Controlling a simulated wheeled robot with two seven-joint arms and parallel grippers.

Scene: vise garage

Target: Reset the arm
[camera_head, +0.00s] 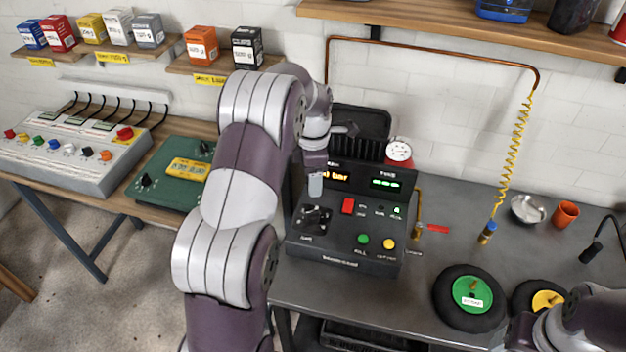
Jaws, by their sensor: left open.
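My left arm rises from the bottom of the head view and bends over at the top. Its gripper (316,187) points down in front of the black control console (345,255), over the console's left part. The gripper is open, and I see nothing held in it. I cannot tell whether its tip touches the console. The console has a lit display, a red switch (348,206), a green button (363,239) and a yellow button (389,244). Part of my right arm shows at the bottom right corner; its gripper is not in view.
Right of the console, the grey bench (440,290) holds two small wheels (470,296), a metal bowl (528,209) and an orange cup (565,214). A yellow coiled hose (514,140) hangs above. A green device (165,180) and a grey switch panel (70,150) stand left.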

